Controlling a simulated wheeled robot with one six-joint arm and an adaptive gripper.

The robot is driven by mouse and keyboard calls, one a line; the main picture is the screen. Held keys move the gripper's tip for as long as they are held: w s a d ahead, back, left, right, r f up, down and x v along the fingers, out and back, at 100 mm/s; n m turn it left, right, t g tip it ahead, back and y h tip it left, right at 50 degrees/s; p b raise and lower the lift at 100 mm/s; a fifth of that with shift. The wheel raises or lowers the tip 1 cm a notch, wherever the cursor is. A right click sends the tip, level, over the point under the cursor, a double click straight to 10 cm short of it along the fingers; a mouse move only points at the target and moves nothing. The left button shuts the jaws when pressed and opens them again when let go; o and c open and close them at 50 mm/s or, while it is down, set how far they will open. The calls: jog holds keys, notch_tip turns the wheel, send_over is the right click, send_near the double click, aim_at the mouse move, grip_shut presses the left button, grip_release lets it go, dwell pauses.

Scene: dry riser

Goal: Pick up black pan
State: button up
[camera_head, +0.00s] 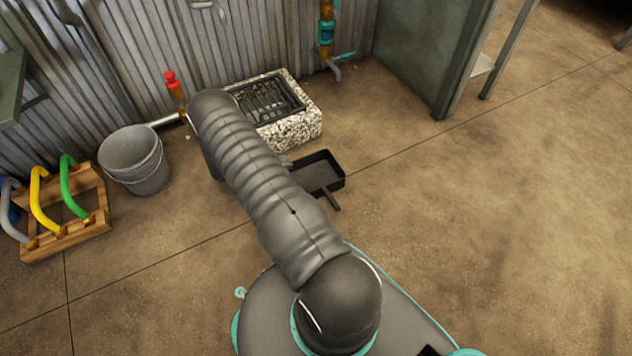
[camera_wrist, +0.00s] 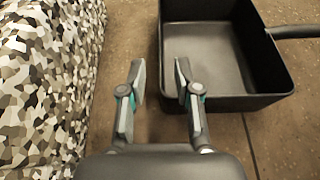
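The black pan (camera_head: 319,173) lies on the floor in front of the speckled stone block, partly hidden behind my arm in the head view. It is square with raised walls, and its handle (camera_head: 331,198) points toward the front. In the wrist view the pan (camera_wrist: 212,60) fills the upper right, its handle (camera_wrist: 292,31) running off to the right. My gripper (camera_wrist: 158,75) is open and empty. Its fingertips are at the pan's near left corner in the picture; I cannot tell whether they touch it or how high they are above it.
The stone block with a grate (camera_head: 295,128) stands behind the pan and shows on the left of the wrist view (camera_wrist: 45,80). A grey bucket (camera_head: 135,160) and a wooden rack (camera_head: 70,232) with coloured handles are at left. The floor (camera_head: 480,210) to the right is clear.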

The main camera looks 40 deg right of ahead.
aim_at(298, 160)
jog(key=shift+x, duration=3.05)
grip_shut()
